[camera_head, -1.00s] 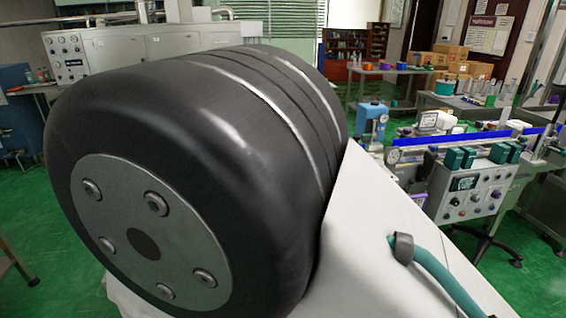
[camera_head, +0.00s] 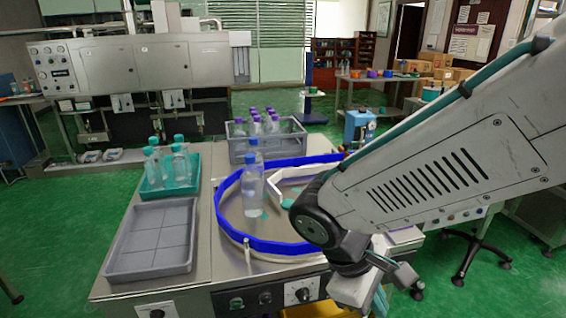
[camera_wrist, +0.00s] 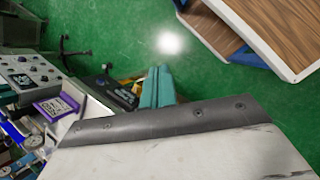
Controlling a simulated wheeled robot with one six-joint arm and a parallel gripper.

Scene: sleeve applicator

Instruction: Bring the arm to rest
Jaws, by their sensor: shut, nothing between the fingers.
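My arm reaches in from the right of the head view and bends down at a dark joint. My gripper (camera_head: 380,300) hangs low near the front right of the machine table, cut by the bottom edge of the picture. In the wrist view its teal fingers (camera_wrist: 157,88) are together with nothing held, above the green floor. Part of the gripper is hidden by the wrist in the head view.
A round table with a blue rail (camera_head: 262,246) holds blue-capped bottles (camera_head: 252,190). Left of it are a grey tray (camera_head: 150,240) and a teal tray (camera_head: 168,185) with bottles. A grey crate (camera_head: 265,148) holds purple-capped bottles. Green floor lies beyond.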

